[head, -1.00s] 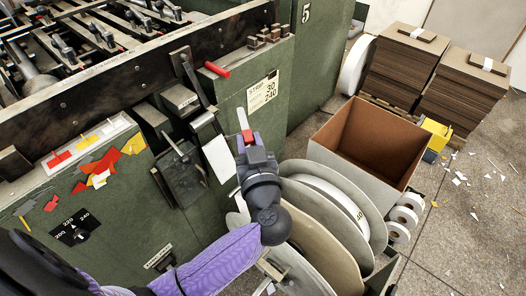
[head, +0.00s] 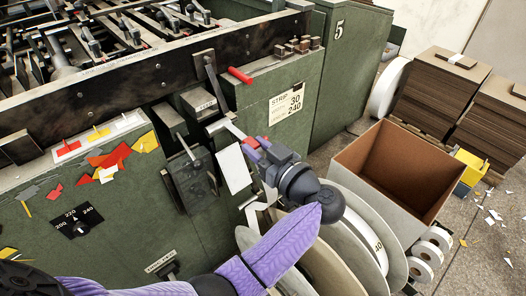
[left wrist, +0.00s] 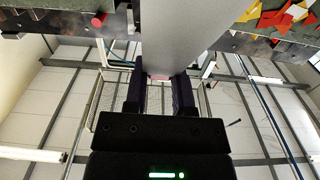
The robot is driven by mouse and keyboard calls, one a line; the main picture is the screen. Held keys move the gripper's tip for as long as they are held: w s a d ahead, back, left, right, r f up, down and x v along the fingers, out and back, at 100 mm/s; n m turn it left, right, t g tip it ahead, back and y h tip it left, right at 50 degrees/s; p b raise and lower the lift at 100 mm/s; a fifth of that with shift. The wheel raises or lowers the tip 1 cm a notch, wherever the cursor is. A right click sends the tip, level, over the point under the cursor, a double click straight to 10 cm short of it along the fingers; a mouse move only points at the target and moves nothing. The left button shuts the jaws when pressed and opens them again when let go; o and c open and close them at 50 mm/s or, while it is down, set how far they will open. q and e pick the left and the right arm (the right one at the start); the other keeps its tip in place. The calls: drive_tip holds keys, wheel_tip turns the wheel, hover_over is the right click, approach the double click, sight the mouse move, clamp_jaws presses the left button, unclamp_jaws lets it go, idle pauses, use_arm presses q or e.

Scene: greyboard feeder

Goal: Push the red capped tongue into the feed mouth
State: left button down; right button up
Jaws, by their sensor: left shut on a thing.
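My left gripper (head: 257,149) is shut on the red capped tongue in front of the green machine. The tongue's red cap (head: 250,142) shows at its fingertips. In the left wrist view, a small red piece (left wrist: 158,77) sits between the dark fingers, and a pale grey band widens from there to the top edge. I cannot tell whether that band is the tongue. The gripper points left, towards a pale bracket (head: 226,128) above a hanging white plate (head: 233,168). A small labelled block (head: 203,103) is just above left. The mouth opening itself is not clearly visible. My right gripper is out of view.
A red handle (head: 240,75) sticks out above the gripper. Large reels (head: 345,215) stand close below right. An open cardboard box (head: 395,165) and stacked board (head: 440,85) are farther right. A dark lever box (head: 190,178) hangs left of the plate.

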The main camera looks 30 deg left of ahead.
sight(222, 123)
use_arm(q)
drive_tip(key=shift+w+a+f+b, duration=0.15)
drive_tip(key=shift+w+a+b, duration=0.15)
drive_tip(key=shift+a, duration=0.25)
drive_tip(key=shift+w+a+f+b, duration=0.15)
drive_tip(key=shift+a+b, duration=0.1)
drive_tip(key=shift+a, duration=0.3)
drive_tip(key=shift+f+b+x, duration=0.25)
drive_tip(key=shift+b+x, duration=0.4)
drive_tip(key=shift+x, duration=0.55)
drive_tip(key=shift+b+x, duration=0.65)
drive_tip(key=shift+x, duration=0.2)
drive_tip(key=shift+f+b+x, duration=0.2)
drive_tip(key=shift+b+x, duration=0.9)
drive_tip(key=shift+x, duration=0.3)
drive_tip(key=shift+w+a+r+p, duration=0.1)
drive_tip(key=shift+a+r+p, duration=0.05)
drive_tip(key=shift+a+p, duration=0.15)
drive_tip(key=shift+w+a, duration=0.15)
drive_tip(key=shift+a, duration=0.2)
drive_tip(key=shift+w+a+p, duration=0.25)
drive_tip(key=shift+a+p, duration=0.2)
drive_tip(key=shift+a, duration=0.15)
drive_tip(key=shift+w+a, duration=0.1)
drive_tip(key=shift+a, duration=0.15)
